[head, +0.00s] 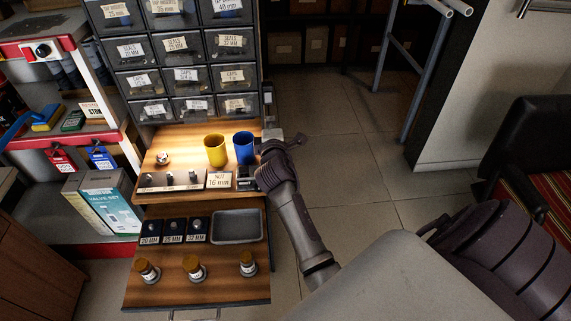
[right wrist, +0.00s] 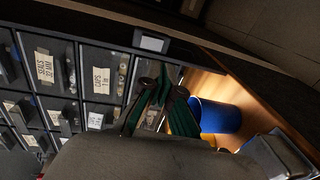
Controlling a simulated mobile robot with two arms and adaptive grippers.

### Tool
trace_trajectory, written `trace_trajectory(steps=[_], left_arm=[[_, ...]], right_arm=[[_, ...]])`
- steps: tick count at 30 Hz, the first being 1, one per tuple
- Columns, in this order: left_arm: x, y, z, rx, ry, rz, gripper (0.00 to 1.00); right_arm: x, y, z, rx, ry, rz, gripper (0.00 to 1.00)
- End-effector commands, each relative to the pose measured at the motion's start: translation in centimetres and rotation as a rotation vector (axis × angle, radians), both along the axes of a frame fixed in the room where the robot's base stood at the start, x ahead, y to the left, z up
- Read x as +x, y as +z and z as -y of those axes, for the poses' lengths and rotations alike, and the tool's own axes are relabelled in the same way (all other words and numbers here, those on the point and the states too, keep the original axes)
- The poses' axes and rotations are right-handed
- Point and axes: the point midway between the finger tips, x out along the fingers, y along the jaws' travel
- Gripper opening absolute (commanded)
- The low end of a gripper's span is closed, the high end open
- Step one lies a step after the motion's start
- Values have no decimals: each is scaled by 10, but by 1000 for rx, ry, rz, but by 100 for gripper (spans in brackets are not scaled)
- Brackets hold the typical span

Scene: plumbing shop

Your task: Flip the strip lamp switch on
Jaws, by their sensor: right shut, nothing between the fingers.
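The strip lamp itself is hidden from view. The upper wooden shelf (head: 190,138) below the drawers looks brightly lit. A small pale plate, which may be the switch, shows on the dark edge of the drawer cabinet in the right wrist view (right wrist: 152,43); I cannot tell its position. My right gripper (head: 280,147) is beside the right end of the shelf, near the cabinet's lower right corner. In the right wrist view its fingers (right wrist: 158,88) are shut and empty, apart from the plate in the picture. My left gripper is out of view.
A yellow cup (head: 215,150) and a blue cup (head: 244,147) stand on the shelf close to my right gripper. Labelled drawers (head: 185,76) rise behind. A lower shelf holds a grey tray (head: 237,226) and several brown-capped bottles. The tiled floor (head: 345,150) at right is clear.

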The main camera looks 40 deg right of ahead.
Motion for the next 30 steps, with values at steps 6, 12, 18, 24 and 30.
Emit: trace_trajectory(steps=[6, 12, 18, 24, 30], left_arm=[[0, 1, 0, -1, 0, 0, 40], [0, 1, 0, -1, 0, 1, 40], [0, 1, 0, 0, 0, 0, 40], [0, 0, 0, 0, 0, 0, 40], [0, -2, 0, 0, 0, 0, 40]], right_arm=[[-39, 5, -24, 4, 1, 0, 0], [-69, -21, -25, 206, -40, -20, 0], [-100, -44, -35, 396, -79, -50, 0], [-131, -66, -49, 572, -118, -91, 0], [-161, -84, -67, 732, -152, -135, 0]])
